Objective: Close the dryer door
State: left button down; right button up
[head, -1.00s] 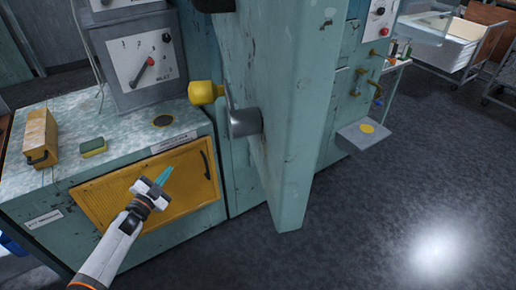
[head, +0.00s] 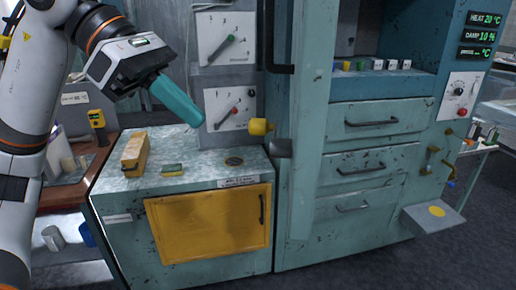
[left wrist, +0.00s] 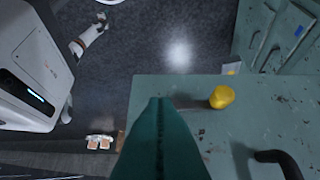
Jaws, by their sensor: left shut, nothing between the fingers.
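The dryer door (head: 312,130) is a tall worn teal panel that stands open, swung out from the cabinet and seen nearly edge-on in the head view. A yellow knob (head: 260,127) on a grey metal lever sticks out from its left side. In the left wrist view the door's broad face (left wrist: 220,140) shows with the yellow knob (left wrist: 222,97) and a black bar handle (left wrist: 275,160). My left gripper (head: 198,122) has its teal fingers shut and empty, raised to the left of the knob and apart from it in the head view.
Drawers (head: 378,122) fill the cabinet to the right. A grey ledge (head: 433,219) juts out low at right. Dark floor (head: 470,260) is clear.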

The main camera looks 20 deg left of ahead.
pick_arm(q)
jog(key=d+r+p+x, duration=0.2)
jog(key=p+x, duration=0.2)
jog(key=x, duration=0.8)
jog(key=shift+w+f, duration=0.2)
jog(key=shift+w, duration=0.15)
pick_arm(e)
jog(key=r, duration=0.4)
jog(key=shift+w+a+r, duration=0.1)
jog(key=shift+w+a, duration=0.25)
jog(key=shift+a, duration=0.05)
pick_arm(q)
jog(key=shift+d, duration=0.15)
